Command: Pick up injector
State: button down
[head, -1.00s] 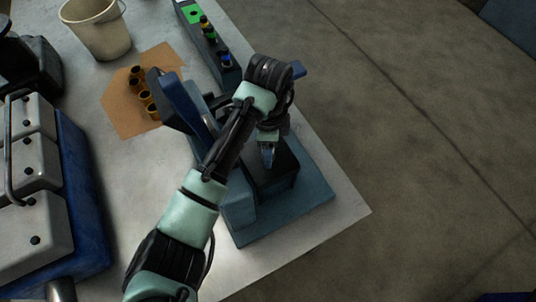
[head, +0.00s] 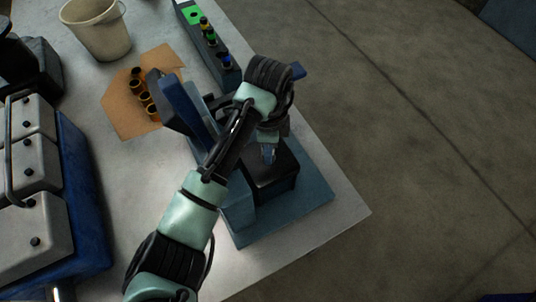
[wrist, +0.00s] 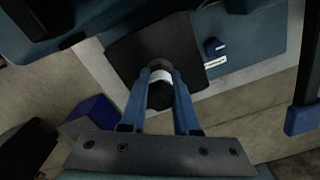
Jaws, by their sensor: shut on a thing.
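My gripper (wrist: 161,80) is shut on the injector (wrist: 160,95), a dark round piece with a pale band between the two blue fingers in the wrist view. Below it is a black block (wrist: 125,52) on the blue-grey base of a bench stand (wrist: 265,35). In the head view my gripper (head: 268,153) is over the black block (head: 277,180) of the stand, whose base (head: 310,203) is at the table corner. My wrist and fingers hide the injector there. I cannot tell whether its lower end touches the block.
A dark rack (head: 228,73) with yellow-, green- and blue-marked pieces and a green pad stands behind. Several brass sleeves (head: 144,98) stand on brown card (head: 115,100). A bucket (head: 97,30) is at the back left, an engine with grey covers (head: 33,235) at left. Floor lies right.

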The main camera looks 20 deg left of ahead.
jog(key=shift+r, duration=0.1)
dwell(0.7)
notch_tip(320, 180, up, 18)
jog(key=p, duration=1.2)
jog(key=shift+p, duration=0.4)
jog(key=c, duration=1.2)
grip_release()
grip_shut()
